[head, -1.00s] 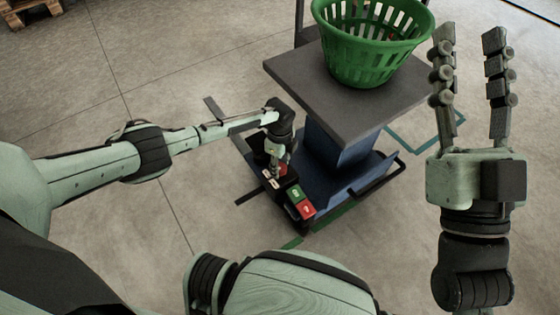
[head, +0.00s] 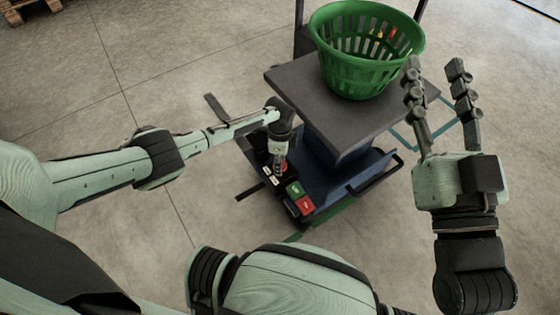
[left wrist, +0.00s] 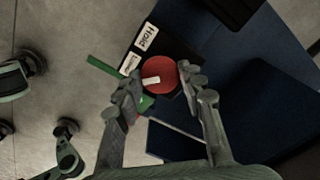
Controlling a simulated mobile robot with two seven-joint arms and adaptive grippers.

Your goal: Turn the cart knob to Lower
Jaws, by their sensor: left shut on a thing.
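The red round knob (left wrist: 168,76) sits on the cart's dark control panel in the left wrist view. Its white pointer mark faces left, on the side of a small white label (left wrist: 129,64) that seems to read Lower. A larger Hold label (left wrist: 146,36) is beyond it. My left gripper (left wrist: 160,81) is shut on the knob, one finger on each side. In the head view my left gripper (head: 279,160) reaches down to the panel and mostly covers the knob. My right gripper (head: 434,66) is open and empty, fingers up, at the right.
The cart has a dark grey top (head: 315,105) bearing a green basket (head: 352,75), and a blue base (head: 350,168). A green button (head: 295,188) and a red button (head: 306,205) are near the knob. A wooden pallet (head: 30,8) lies far left; open floor surrounds the cart.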

